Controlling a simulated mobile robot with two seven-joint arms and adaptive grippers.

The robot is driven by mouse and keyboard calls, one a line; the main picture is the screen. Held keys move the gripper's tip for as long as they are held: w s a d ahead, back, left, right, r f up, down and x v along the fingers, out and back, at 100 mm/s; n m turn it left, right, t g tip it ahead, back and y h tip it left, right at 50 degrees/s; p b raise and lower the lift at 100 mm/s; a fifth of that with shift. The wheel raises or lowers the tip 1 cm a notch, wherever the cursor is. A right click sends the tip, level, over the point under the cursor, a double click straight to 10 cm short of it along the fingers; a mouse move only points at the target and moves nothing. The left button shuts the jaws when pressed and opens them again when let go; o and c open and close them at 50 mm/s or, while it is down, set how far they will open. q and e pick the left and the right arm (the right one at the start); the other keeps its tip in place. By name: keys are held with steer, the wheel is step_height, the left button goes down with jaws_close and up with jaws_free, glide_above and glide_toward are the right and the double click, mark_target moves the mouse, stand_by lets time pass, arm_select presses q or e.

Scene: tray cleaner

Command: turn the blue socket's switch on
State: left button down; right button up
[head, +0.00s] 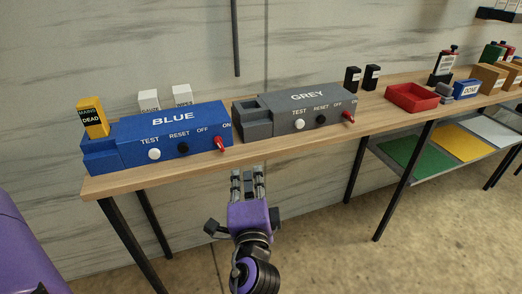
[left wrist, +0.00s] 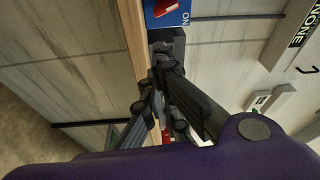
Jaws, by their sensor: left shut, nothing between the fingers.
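The blue socket (head: 180,135) is a long blue box on the left part of the table. Its front has a white TEST button, a black RESET button and a red switch (head: 220,143) by the OFF and ON labels. The lever sticks out and down; I cannot tell which label it leans to. My left gripper (head: 247,174) is shut and empty, in front of the table edge, right of and below the red switch, apart from it. In the left wrist view the switch (left wrist: 166,7) shows at the top edge, beyond the fingers. My right gripper is in neither view.
A yellow MAINS DEAD block (head: 92,117) stands at the blue socket's left end. A similar grey socket (head: 300,112) with its own red switch stands to the right. Farther right are a red tray (head: 411,99) and small boxes. The floor space before the table is free.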

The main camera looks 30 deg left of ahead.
mark_target(219, 143)
arm_select(q)
steer(key=w+a+r+n+t+p, duration=0.1)
steer(key=w+a+r+n+p, duration=0.2)
steer(key=w, duration=0.6)
steer(key=shift+m+h, duration=0.3)
steer(key=shift+m, duration=0.3)
steer(key=s+a, duration=0.1)
steer(key=s+a+f, duration=0.1)
steer(key=a, duration=0.1)
steer(key=shift+s+a+f, duration=0.1)
steer(key=shift+s+a, duration=0.2)
steer(key=shift+s, duration=0.1)
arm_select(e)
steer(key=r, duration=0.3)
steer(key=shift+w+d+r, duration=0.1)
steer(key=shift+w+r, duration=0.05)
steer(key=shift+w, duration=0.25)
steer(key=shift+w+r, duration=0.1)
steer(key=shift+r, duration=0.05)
arm_select(q)
steer(key=shift+w+p, duration=0.1)
steer(key=shift+p, duration=0.2)
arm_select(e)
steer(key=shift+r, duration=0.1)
